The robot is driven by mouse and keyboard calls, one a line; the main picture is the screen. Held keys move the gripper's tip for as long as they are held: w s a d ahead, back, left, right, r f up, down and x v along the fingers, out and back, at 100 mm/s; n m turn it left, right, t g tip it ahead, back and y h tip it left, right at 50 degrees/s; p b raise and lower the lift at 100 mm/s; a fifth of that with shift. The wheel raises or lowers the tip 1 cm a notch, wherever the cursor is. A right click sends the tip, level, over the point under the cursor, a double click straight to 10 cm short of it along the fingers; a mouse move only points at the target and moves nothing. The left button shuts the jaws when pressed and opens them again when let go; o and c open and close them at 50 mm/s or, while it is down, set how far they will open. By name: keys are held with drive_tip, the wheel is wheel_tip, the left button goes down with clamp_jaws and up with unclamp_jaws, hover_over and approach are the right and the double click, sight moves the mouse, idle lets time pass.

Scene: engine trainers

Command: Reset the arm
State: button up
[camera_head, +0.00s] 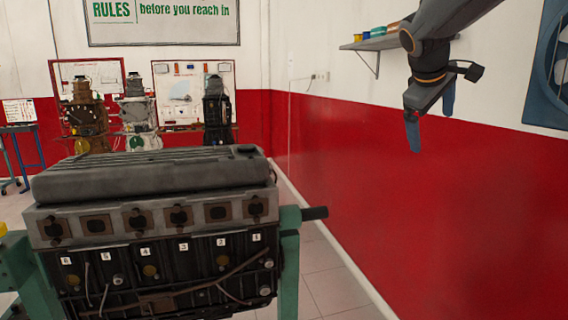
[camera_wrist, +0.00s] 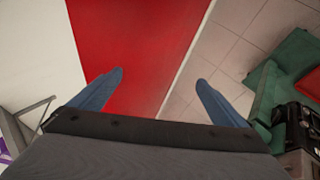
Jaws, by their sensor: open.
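My gripper (camera_head: 431,115) hangs at the upper right of the head view, in front of the red lower wall. Its two blue fingers are apart with nothing between them. In the wrist view, my gripper (camera_wrist: 160,85) is also open and empty, with the red wall and the tiled floor beyond it. My arm comes down from the top right edge. The gripper is to the right of the large engine (camera_head: 155,185) and above it in the picture, not touching it.
The engine, with numbered labels, sits on a green stand (camera_head: 289,265). A wall shelf (camera_head: 378,42) with small coloured items is left of my arm. A blue-framed fan (camera_head: 560,75) is at the right. Smaller engines (camera_head: 217,110) stand at the back. Tiled floor (camera_head: 335,285) between engine and wall is clear.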

drive_tip(key=s+a+f+m+g+y, duration=0.1)
drive_tip(key=s+a+f, duration=0.3)
drive_tip(key=f, duration=0.5)
drive_tip(key=s+a+f+m+g+y, duration=0.1)
drive_tip(key=s+a+f, duration=0.4)
drive_tip(key=f, duration=0.5)
drive_tip(key=s+a+f+m+g+y, duration=0.1)
drive_tip(key=s+a+f+g+y, duration=0.1)
drive_tip(key=s+a+f, duration=0.2)
drive_tip(key=s+f, duration=0.3)
drive_tip(key=f, duration=0.2)
drive_tip(key=shift+s+a+f+m, duration=0.15)
drive_tip(key=shift+a+m, duration=0.1)
drive_tip(key=shift+m, duration=0.05)
drive_tip(key=s+a+f, duration=0.1)
drive_tip(key=s+f, duration=0.1)
drive_tip(key=s, duration=0.1)
drive_tip(key=s+a+f+m+g+y, duration=0.1)
drive_tip(key=s+f, duration=0.1)
drive_tip(key=s, duration=0.1)
drive_tip(key=s+a+f+m, duration=0.1)
drive_tip(key=s+f, duration=0.1)
drive_tip(key=s, duration=0.1)
drive_tip(key=shift+s+a+f, duration=0.15)
drive_tip(key=shift+s+f, duration=0.15)
drive_tip(key=shift+f, duration=0.1)
drive_tip(key=shift+c, duration=0.3)
